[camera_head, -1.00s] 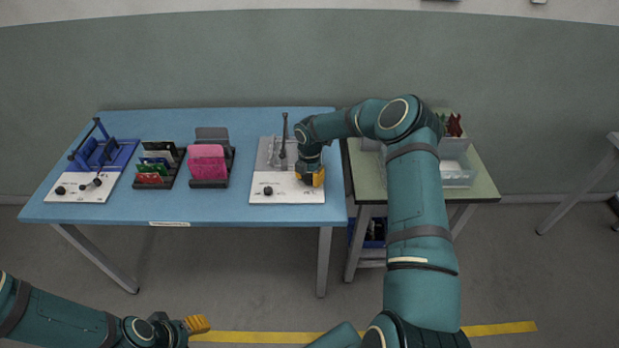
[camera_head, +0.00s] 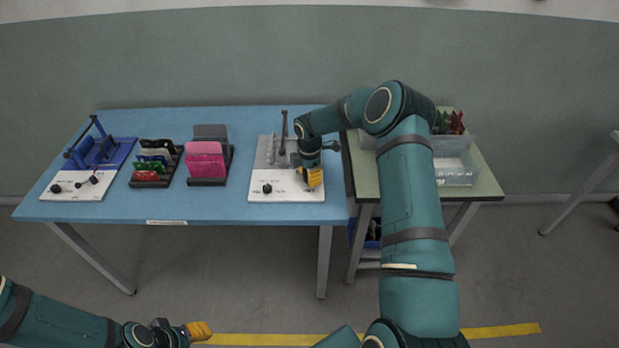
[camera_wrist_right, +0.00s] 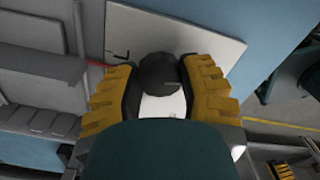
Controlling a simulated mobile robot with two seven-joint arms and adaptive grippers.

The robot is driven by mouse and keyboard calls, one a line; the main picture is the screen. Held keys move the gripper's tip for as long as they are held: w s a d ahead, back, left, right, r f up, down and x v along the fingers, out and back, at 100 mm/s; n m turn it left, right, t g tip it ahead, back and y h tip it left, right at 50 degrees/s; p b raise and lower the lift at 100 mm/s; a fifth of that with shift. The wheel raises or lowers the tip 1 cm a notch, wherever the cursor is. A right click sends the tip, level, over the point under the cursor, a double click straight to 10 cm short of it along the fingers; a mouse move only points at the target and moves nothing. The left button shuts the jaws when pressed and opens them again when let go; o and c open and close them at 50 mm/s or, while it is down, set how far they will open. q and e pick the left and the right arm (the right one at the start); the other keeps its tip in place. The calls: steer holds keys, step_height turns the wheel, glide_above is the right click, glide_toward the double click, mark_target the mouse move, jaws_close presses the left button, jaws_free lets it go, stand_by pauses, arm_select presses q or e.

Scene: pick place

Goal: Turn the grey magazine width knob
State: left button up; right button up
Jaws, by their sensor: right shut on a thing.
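The grey magazine (camera_head: 268,153) stands at the back of a white panel (camera_head: 285,196) at the right end of the blue table. A black knob (camera_head: 267,188) sits on the panel's left part. My right gripper (camera_head: 310,179) is low over the panel's right part. In the right wrist view, its yellow-padded fingers (camera_wrist_right: 160,92) are shut on a dark round knob (camera_wrist_right: 158,70) over the white panel. The head view hides this held knob behind the gripper. My left gripper (camera_head: 200,330) is at the lower left, away from the table, its opening unclear.
A blue magazine (camera_head: 105,152) with its own white panel stands at the table's left end. Between them are a rack of coloured boards (camera_head: 155,163) and a pink stack in a holder (camera_head: 205,160). A green side table (camera_head: 485,185) with clear bins (camera_head: 455,170) adjoins on the right.

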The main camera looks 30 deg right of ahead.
steer(key=m+b, duration=0.1)
steer(key=m, duration=0.3)
steer(key=shift+f+m, duration=0.1)
steer(key=shift+m, duration=0.2)
steer(key=m+b, duration=0.1)
steer(key=m, duration=0.4)
steer(key=m+b, duration=0.1)
steer(key=m, duration=0.4)
steer(key=shift+m, duration=3)
steer(key=o, duration=1.2)
steer(key=shift+o, duration=0.2)
